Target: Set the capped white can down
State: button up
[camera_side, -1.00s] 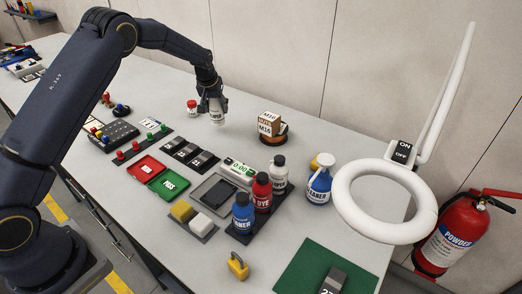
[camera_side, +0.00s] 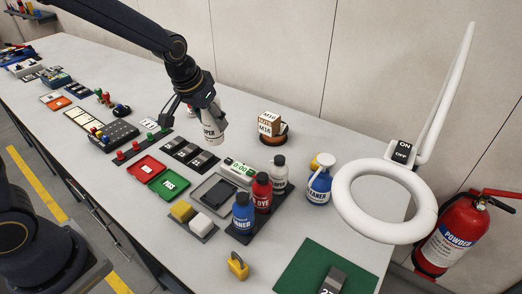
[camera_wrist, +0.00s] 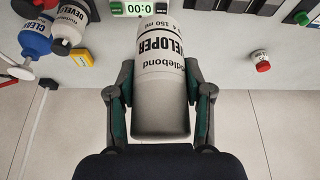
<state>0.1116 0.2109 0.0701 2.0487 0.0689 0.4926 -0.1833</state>
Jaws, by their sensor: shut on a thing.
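The white can (camera_side: 212,129) is in my gripper (camera_side: 201,100), slightly tilted, over the back half of the bench. The side view shows part of its black lettering. In the wrist view the can (camera_wrist: 160,85) reads DEVELOPER, and both fingers of my gripper (camera_wrist: 159,97) close on its sides.
Bare bench lies between can and blocks. The wall (camera_side: 270,50) is behind.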

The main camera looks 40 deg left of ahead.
jog(key=s+d+r+m+h, duration=0.1)
jog(key=s+d+m+h, duration=0.1)
jog(key=s+d+m, duration=0.4)
jog(key=s+d, duration=0.3)
jog(key=d, duration=0.3)
jog(key=shift+d+r+m+g, duration=0.3)
jog(key=shift+d+r, duration=0.05)
jog(key=shift+d, duration=0.05)
jog(key=s+d+m, duration=0.2)
jog(key=s, duration=0.2)
jog(key=s+d+f+m+g+h, duration=0.1)
jog(key=s+d+m, duration=0.1)
jog(key=s, duration=0.2)
jog(key=s+d+m+h, duration=0.1)
jog(key=s+d+m, duration=0.1)
jog(key=s+d, duration=0.1)
jog(key=shift+s+f+m+g, duration=0.3)
jog(key=shift+s+g, duration=0.1)
jog(key=shift+s, duration=0.3)
jog(key=shift+w+d+f, duration=1.35)
jog(key=shift+w+f, duration=0.45)
jog(key=shift+f, duration=0.4)
jog(key=shift+w+d+f, duration=1.35)
jog(key=shift+w+f, duration=0.5)
jog(key=shift+f, duration=0.35)
jog(key=shift+w+d+f, duration=1.35)
jog(key=shift+w+f, duration=0.45)
jog(key=shift+f, duration=0.4)
jog(key=shift+f, duration=0.1)
